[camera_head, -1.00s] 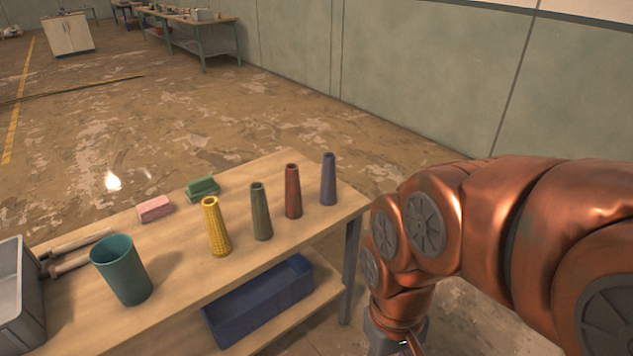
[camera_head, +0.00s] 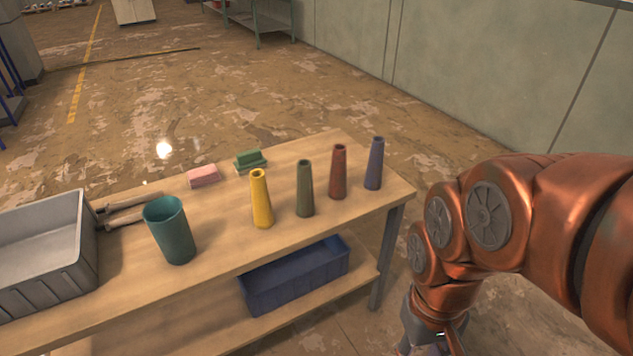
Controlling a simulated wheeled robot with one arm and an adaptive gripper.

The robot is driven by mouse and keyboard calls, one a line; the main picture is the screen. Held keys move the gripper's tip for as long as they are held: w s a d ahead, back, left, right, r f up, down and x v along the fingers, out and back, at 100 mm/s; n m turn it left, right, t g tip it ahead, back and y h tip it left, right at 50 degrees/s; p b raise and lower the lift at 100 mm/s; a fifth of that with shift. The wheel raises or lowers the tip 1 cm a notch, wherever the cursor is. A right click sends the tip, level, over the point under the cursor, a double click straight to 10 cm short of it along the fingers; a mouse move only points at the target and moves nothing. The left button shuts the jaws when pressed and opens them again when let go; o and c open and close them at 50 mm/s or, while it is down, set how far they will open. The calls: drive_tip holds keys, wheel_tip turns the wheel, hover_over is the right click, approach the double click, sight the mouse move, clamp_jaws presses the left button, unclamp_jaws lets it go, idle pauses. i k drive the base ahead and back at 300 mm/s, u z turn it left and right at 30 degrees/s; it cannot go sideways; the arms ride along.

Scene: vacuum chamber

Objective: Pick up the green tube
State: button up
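The green tube (camera_head: 305,190) stands upright on the wooden table (camera_head: 215,285), a tapered olive-green cone with an open top. It is between the yellow tube (camera_head: 261,200) on its left and the red tube (camera_head: 339,173) on its right. A purple-blue tube (camera_head: 374,164) stands at the right end of the row. My copper-coloured arm is at the right, beyond the table's right end and apart from the tubes.
A teal cup (camera_head: 171,232) stands left of the tubes. A grey bin (camera_head: 45,262), two tool handles, a pink block (camera_head: 203,176) and a green block (camera_head: 250,161) are also on the table. A blue bin (camera_head: 295,284) sits on the lower shelf. Bare tabletop lies in front of the tubes.

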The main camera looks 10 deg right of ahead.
sight(305, 203)
drive_tip(key=z, duration=0.95)
drive_tip(key=k, duration=1.4)
drive_tip(key=u, duration=1.75)
drive_tip(key=i, duration=1)
